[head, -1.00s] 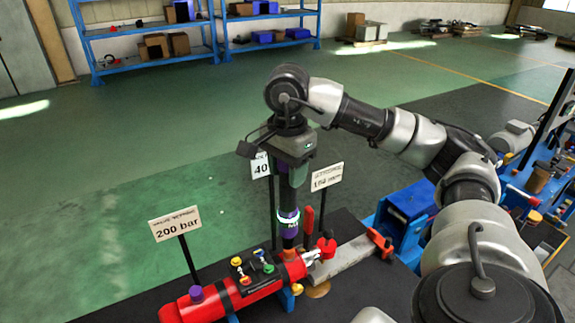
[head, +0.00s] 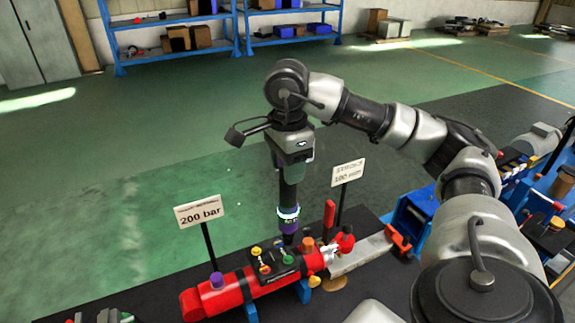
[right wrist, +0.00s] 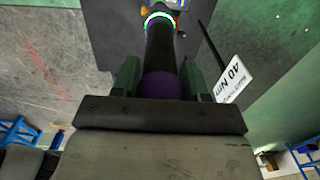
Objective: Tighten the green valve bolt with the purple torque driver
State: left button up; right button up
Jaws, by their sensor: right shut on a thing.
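The purple torque driver (head: 288,192) hangs about upright in my right gripper (head: 292,160), its dark body banded purple with a lit ring low down. The right wrist view shows its purple and black body (right wrist: 160,85) between the two fingers of my right gripper (right wrist: 160,80). The green valve bolt (head: 288,260) sits on a dark block on top of the red cylinder. The driver's lower end is at the block's back edge in the picture, above the green bolt; I cannot tell whether it touches anything. My left gripper is out of view.
The red cylinder (head: 236,293) also carries yellow, orange-brown and purple caps. A 200 bar sign (head: 200,212) stands behind its left end, another sign (head: 348,173) at right. A 40 Nm sign (right wrist: 233,80) shows beside the driver. A blue bin (head: 412,215) stands right.

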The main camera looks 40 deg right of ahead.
aim_at(288, 194)
jog(key=shift+f+b, duration=2.35)
jog(key=shift+f, duration=0.45)
jog(key=shift+f+b, duration=0.85)
jog(key=shift+b, duration=0.05)
jog(key=shift+f+b, duration=0.15)
jog(key=shift+b, duration=0.5)
dwell(2.6)
